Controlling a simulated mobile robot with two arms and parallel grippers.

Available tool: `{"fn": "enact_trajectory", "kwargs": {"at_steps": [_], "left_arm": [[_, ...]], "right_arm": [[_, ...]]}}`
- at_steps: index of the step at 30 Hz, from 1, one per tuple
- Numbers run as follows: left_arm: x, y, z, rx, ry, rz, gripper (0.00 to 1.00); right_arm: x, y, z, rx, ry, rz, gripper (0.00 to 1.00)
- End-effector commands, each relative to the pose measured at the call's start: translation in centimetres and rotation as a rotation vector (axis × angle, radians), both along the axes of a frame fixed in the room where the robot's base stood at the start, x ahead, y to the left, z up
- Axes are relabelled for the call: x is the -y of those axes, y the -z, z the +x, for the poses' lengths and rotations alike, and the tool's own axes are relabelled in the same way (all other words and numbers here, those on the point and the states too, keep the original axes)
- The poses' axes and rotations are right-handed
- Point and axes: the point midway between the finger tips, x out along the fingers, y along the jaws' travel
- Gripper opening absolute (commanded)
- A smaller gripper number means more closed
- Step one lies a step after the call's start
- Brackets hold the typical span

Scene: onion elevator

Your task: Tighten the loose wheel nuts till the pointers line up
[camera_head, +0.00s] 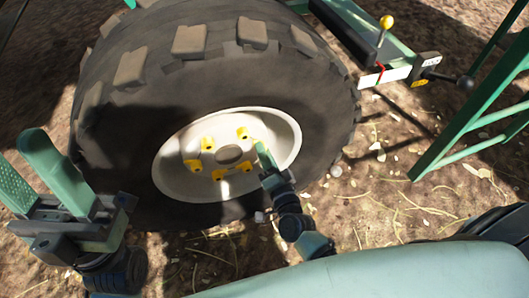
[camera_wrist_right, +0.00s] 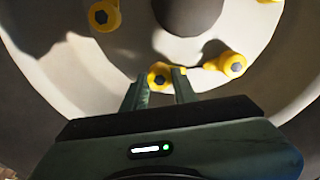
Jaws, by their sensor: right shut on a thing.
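The wheel's pale hub (camera_head: 172,178) carries several yellow wheel nuts with pointers in a ring around its dark centre hole. In the right wrist view, my right gripper (camera_wrist_right: 159,84) has a finger on each side of one yellow nut (camera_wrist_right: 159,76) and is shut on it. In the head view, my right gripper (camera_head: 263,153) covers part of the hub's right side. My left gripper (camera_head: 36,176) is open, empty and left of the wheel.
The big black tyre (camera_head: 325,100) surrounds the hub. A green frame (camera_head: 470,120) stands at right, and a hitch bar with a yellow-knobbed lever (camera_head: 386,23) is at upper right. Straw-littered ground (camera_head: 375,205) is open right of the wheel.

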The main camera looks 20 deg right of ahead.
Motion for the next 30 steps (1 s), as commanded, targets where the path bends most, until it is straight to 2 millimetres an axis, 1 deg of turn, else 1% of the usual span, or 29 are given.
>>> {"fn": "enact_trajectory", "kwargs": {"at_steps": [1, 2, 3, 4, 14, 17, 25, 27, 30], "left_arm": [[0.0, 0.0, 0.0, 0.001, 0.0, 0.0, 0.5], [0.0, 0.0, 0.0, 0.002, 0.0, 0.0, 0.5], [0.0, -0.1, 0.0, 0.002, 0.0, 0.0, 0.5], [0.0, -0.1, 0.0, 0.002, 0.0, 0.0, 0.5], [0.0, -0.2, 0.0, 0.004, -0.001, 0.0, 0.5], [0.0, -0.6, 0.0, 0.004, -0.001, 0.0, 0.5], [0.0, -1.9, 0.0, 0.004, -0.001, 0.0, 0.5], [0.0, -2.0, -0.1, 0.005, -0.001, 0.0, 0.5], [0.0, -2.2, -0.1, 0.005, -0.001, 0.0, 0.5]], "right_arm": [[0.1, 0.0, 0.0, 0.001, 0.003, 0.002, 0.0], [0.1, 0.0, 0.0, 0.001, 0.003, 0.002, 0.36], [0.1, 0.0, 0.0, 0.001, 0.003, 0.002, 0.47], [0.1, 0.0, 0.0, 0.001, 0.003, 0.002, 0.49], [0.0, 0.0, -0.2, -0.001, 0.0, 0.0, 0.49], [0.0, -0.1, -1.2, -0.003, -0.001, 0.0, 0.49], [0.2, -0.1, -5.9, -0.004, 0.0, -0.001, 0.49], [0.3, -0.1, -6.7, -0.002, 0.001, -0.001, 0.49], [0.4, -0.1, -7.5, 0.0, 0.001, 0.001, 0.49]]}}
